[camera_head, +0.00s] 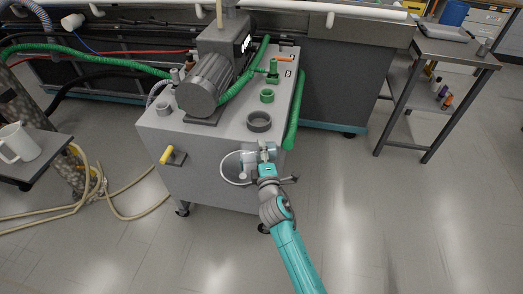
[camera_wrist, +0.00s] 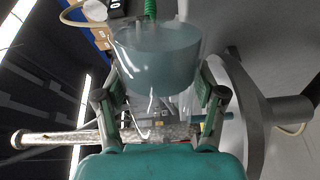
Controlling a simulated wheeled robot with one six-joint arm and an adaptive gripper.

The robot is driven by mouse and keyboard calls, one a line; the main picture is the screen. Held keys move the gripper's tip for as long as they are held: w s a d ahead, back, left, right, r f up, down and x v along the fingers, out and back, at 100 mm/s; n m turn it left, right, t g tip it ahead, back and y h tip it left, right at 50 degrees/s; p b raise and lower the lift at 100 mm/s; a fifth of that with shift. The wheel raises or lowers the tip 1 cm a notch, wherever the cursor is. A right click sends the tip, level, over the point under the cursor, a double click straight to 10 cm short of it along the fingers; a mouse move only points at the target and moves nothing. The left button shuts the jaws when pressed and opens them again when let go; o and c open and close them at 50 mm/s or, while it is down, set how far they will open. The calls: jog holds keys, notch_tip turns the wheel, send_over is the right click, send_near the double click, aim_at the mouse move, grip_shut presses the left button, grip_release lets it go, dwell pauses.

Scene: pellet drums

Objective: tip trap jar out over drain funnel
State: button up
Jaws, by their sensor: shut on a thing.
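My gripper (camera_head: 266,152) reaches the front face of the grey pump cart (camera_head: 225,180). In the wrist view my gripper (camera_wrist: 160,105) has its two fingers closed on either side of a clear jar, the trap jar (camera_wrist: 158,62). The jar holds grey-blue liquid.
A motor pump (camera_head: 206,88), a dark ring (camera_head: 259,122) and a green ring (camera_head: 267,96) sit on the cart top. A thin pale hose (camera_head: 224,171) loops beside my gripper. A side table (camera_head: 455,52) stands right. Tan hoses (camera_head: 125,216) lie left; the right floor is clear.

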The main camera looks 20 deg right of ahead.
jog(key=shift+w+a+f+n, duration=0.1)
jog(key=shift+a+n, duration=0.1)
jog(key=shift+n, duration=0.6)
dwell(0.5)
jog(key=shift+d+m, duration=0.15)
jog(key=shift+m, duration=0.55)
jog(key=shift+d+r+m, duration=0.1)
jog(key=shift+r+m, duration=0.15)
jog(key=shift+m, duration=0.25)
jog(key=shift+d+r+m, duration=0.1)
jog(key=shift+r+m, duration=0.15)
jog(key=shift+m, duration=0.35)
